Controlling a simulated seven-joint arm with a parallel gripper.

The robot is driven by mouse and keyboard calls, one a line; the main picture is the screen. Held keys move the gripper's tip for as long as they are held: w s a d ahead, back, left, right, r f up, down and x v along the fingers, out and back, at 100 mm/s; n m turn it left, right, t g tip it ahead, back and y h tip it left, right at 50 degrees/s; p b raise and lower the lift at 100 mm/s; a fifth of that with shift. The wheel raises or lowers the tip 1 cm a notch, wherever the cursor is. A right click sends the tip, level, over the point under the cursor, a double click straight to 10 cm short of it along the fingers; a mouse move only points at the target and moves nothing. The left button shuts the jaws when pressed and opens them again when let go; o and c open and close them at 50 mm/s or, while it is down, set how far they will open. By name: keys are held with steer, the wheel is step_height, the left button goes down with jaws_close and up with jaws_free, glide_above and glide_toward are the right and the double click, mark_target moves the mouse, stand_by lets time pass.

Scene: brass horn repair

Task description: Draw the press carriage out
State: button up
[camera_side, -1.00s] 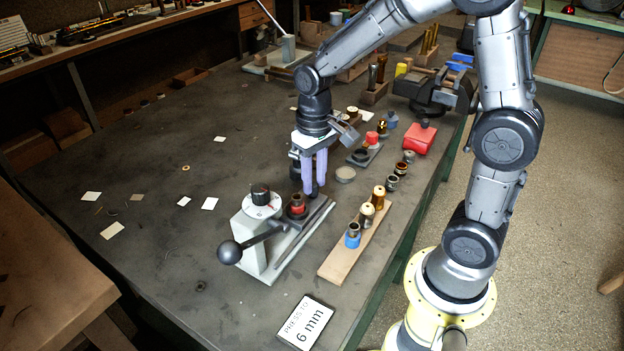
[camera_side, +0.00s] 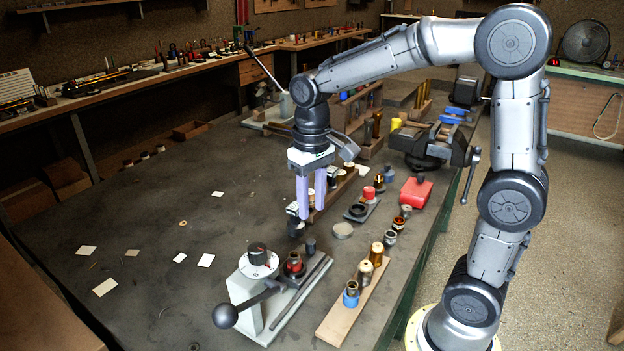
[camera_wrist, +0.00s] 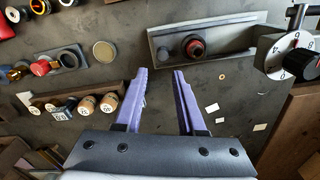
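The bench press has a grey body (camera_side: 243,299), a white dial with a black knob (camera_side: 257,254) and a ball-ended lever. Its carriage (camera_side: 293,268) sits in the rail close to the dial and bears a dark part with a red ring. A small dark upright knob (camera_side: 310,245) stands at the carriage's outer end. In the wrist view the red-ringed part (camera_wrist: 194,47) and the rail (camera_wrist: 225,59) lie beyond my fingertips, upper right; the dial (camera_wrist: 291,55) is at the right edge. My gripper (camera_side: 311,212) is open and empty, purple fingers above the bench, clear of the knob; it also shows in the wrist view (camera_wrist: 161,71).
A wooden strip (camera_side: 341,320) with several brass pieces lies right of the press. White cards lie at left, where the bench is mostly clear.

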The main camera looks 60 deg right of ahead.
step_height(320, 180, up, 6)
steer(key=shift+f, duration=0.25)
steer(key=s+a+r+t, duration=0.2)
steer(key=s+r+t, duration=0.15)
steer(key=s, duration=0.45)
steer(key=s+f+n+t, duration=0.2)
steer(key=s+f+n, duration=0.1)
steer(key=s+f, duration=0.3)
steer(key=shift+s+a, duration=0.2)
steer(key=shift+s, duration=0.6)
